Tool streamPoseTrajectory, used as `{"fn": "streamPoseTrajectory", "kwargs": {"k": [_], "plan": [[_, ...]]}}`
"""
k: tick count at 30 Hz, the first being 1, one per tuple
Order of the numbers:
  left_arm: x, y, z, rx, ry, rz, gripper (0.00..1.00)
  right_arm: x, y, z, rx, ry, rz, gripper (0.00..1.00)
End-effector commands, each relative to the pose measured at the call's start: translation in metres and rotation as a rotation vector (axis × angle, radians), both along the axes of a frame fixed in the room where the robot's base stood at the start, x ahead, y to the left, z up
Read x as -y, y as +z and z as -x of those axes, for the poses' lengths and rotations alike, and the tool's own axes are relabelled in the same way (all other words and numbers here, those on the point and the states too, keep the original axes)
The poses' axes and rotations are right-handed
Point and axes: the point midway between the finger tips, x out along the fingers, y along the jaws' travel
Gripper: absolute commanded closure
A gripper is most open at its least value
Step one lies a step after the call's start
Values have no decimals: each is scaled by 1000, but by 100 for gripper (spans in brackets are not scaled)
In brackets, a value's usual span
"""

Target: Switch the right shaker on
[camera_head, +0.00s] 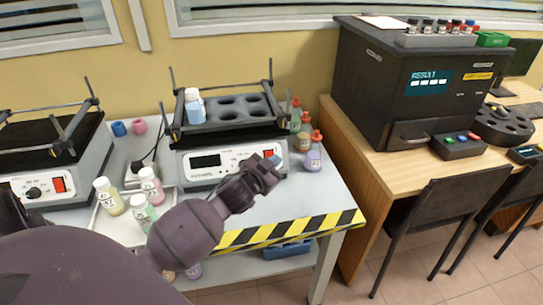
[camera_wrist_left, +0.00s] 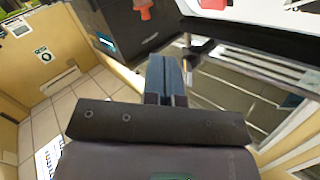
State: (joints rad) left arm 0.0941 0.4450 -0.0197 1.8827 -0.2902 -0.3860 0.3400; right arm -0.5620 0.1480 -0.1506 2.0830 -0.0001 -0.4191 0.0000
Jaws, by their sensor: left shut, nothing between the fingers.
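The right shaker (camera_head: 227,171) stands on the white bench, with a dark rack on top and a dark display on its pale front panel. My left gripper (camera_head: 274,162) is shut and empty, its fingertips at the right end of that panel. In the left wrist view the shut fingers (camera_wrist_left: 167,76) point up the picture, and a red patch (camera_wrist_left: 213,4) shows on a white surface at the top edge. My right gripper is not in view.
Red-capped bottles (camera_head: 304,140) stand close right of the shaker. A tray with bottles (camera_head: 108,197) lies left of my arm. The left shaker (camera_head: 80,165) has a red switch (camera_head: 59,184). A striped edge (camera_head: 290,228) borders the bench.

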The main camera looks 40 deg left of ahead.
Motion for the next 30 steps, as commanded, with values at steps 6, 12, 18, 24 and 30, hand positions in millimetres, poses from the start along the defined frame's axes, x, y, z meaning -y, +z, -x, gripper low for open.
{"fn": "streamPoseTrajectory", "kwargs": {"k": [6, 12, 18, 24, 30], "plan": [[-19, -14, -16, -6, 1, -1, 100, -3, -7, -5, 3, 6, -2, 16], [-30, -16, -26, -1, 0, -1, 100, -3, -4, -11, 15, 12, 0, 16], [-35, -17, -30, 0, 0, 1, 100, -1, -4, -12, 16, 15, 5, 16], [-35, -17, -30, 1, 0, 1, 100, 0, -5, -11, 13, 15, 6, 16], [-35, -17, -30, 1, 0, 0, 100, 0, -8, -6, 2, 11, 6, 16]]}}
